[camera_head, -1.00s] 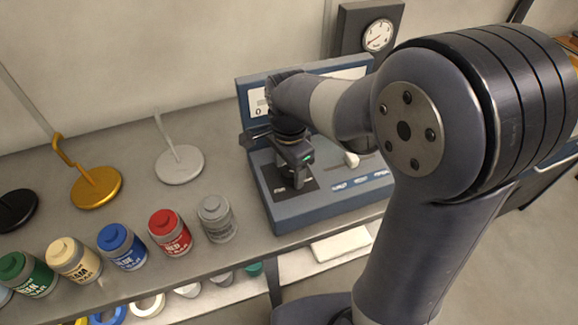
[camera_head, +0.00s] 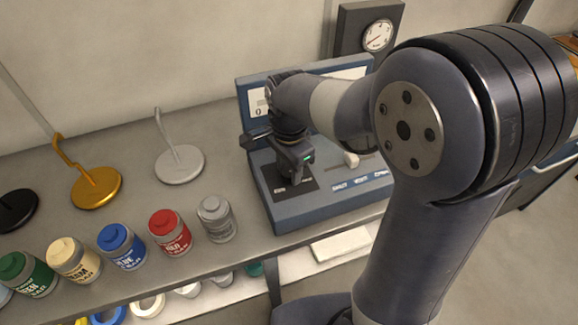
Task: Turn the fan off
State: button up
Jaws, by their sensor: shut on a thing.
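A blue control panel (camera_head: 300,211) with a sloped front and an upright back stands on the grey bench. Several small white labels run along its front. My gripper (camera_head: 291,174) points down at the panel's left part, over a dark plate (camera_head: 296,190) with a label I cannot read clearly. It is shut on a control there, which the gripper hides. A pale lever knob (camera_head: 351,160) shows to the right, partly beside my arm. No fan can be made out in this view.
A dial gauge (camera_head: 378,35) is on the wall behind. Several paint jars, such as the red one (camera_head: 169,233) and the grey one (camera_head: 216,219), stand left of the panel. A silver stand (camera_head: 179,165) and a gold stand (camera_head: 96,188) are behind them.

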aim_at(289, 171)
jog(key=n+p, duration=0.1)
jog(key=n, duration=1)
jog(key=shift+n, duration=0.4)
jog(key=n+p, duration=0.1)
jog(key=n, duration=1)
jog(key=shift+n, duration=0.3)
jog(key=o, duration=1)
notch_tip(289, 171, up, 11)
